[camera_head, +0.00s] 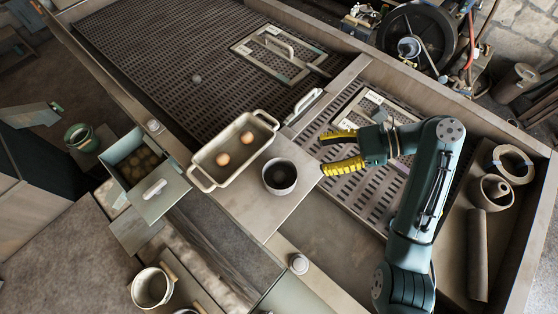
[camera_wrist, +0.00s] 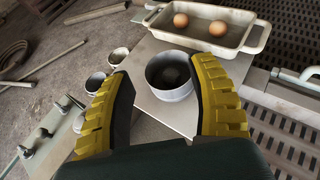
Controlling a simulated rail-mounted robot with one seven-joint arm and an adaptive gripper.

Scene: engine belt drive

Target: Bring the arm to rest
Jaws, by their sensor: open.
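My gripper (camera_head: 338,152) is open, with its two yellow ribbed fingers apart and nothing between them. In the head view it points left, above the right grated panel and to the right of a dark-mouthed round pot (camera_head: 280,176). The wrist view shows both fingers of my gripper (camera_wrist: 165,105), with the pot (camera_wrist: 170,77) beyond them on a pale flat plate (camera_wrist: 152,110). My dark green arm comes up from the lower right of the head view.
A rectangular tray (camera_head: 201,168) with two round brown items stands beside the pot. An open box (camera_head: 116,159) sits farther left. Tubes and rings (camera_head: 496,190) lie in the right trough. A large dark wheel (camera_head: 418,40) stands at the back.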

